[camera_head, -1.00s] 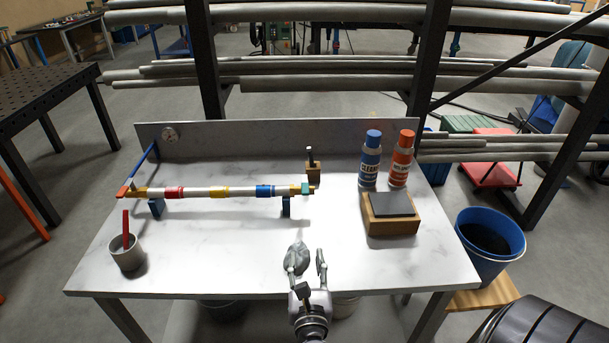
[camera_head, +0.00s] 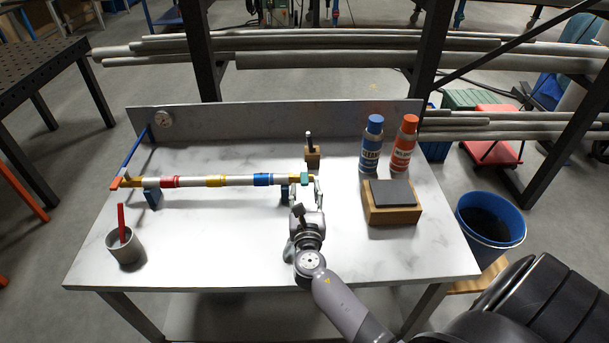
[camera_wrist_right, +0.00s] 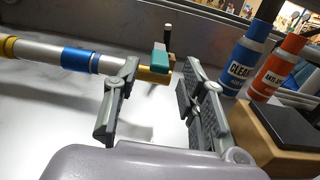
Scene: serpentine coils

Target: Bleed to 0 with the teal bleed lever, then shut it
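The teal bleed lever (camera_head: 304,178) sits at the right, brass end of a horizontal pipe (camera_head: 235,180) over the white bench. In the right wrist view the lever (camera_wrist_right: 160,57) stands as a teal block on top of the brass end fitting (camera_wrist_right: 155,75). My right gripper (camera_head: 306,188) is at that pipe end. Its fingers (camera_wrist_right: 163,85) are spread apart, one to each side of the fitting and lever, with a gap between. My left gripper is out of view.
An orange handle (camera_head: 116,183) is at the pipe's left end. A wooden block with a black post (camera_head: 312,155) stands just behind the lever. Blue (camera_head: 371,145) and orange (camera_head: 403,145) bottles and a wood block with dark top (camera_head: 391,203) stand right. A grey cup (camera_head: 125,246) is front left.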

